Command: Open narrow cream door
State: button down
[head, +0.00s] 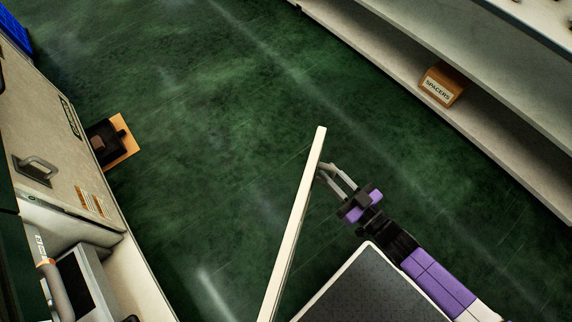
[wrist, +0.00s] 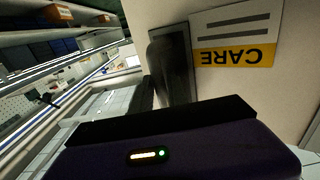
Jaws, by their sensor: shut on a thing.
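The narrow cream door (head: 298,215) shows nearly edge-on in the head view, as a long thin strip standing out over the green floor. My gripper (head: 326,172) is at its right face near the far end, shut on the door's handle, which is mostly hidden there. In the wrist view the door's cream face (wrist: 285,90) fills the right side, with an upside-down CARE label (wrist: 235,35) and a dark recessed handle area (wrist: 172,65) beside it. My gripper's dark purple body covers the bottom of that view and hides the grasp.
A cream cabinet (head: 45,130) with a metal handle stands at the left. A dark object on an orange-brown board (head: 122,145) juts from behind it. A shelf at the upper right holds a SPACERS box (head: 443,84). Green floor (head: 200,110) lies clear between them.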

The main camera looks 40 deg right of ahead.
jog(key=s+d+m+g+h+b, duration=0.1)
jog(key=s+d+m+h, duration=0.1)
jog(key=s, duration=1.3)
jog(key=s+d+m+g+h+b, duration=0.1)
jog(key=s+d+h, duration=0.4)
jog(key=s, duration=1.1)
jog(key=shift+d+m, duration=0.5)
jog(key=shift+m, duration=0.4)
jog(key=c, duration=1.6)
grip_release()
jog(key=shift+o, duration=0.2)
jog(key=shift+s, duration=0.1)
jog(key=b+v, duration=0.1)
jog(key=v, duration=0.6)
jog(key=shift+s+a+b, duration=0.25)
jog(key=shift+s+b, duration=0.05)
jog(key=shift+b, duration=0.1)
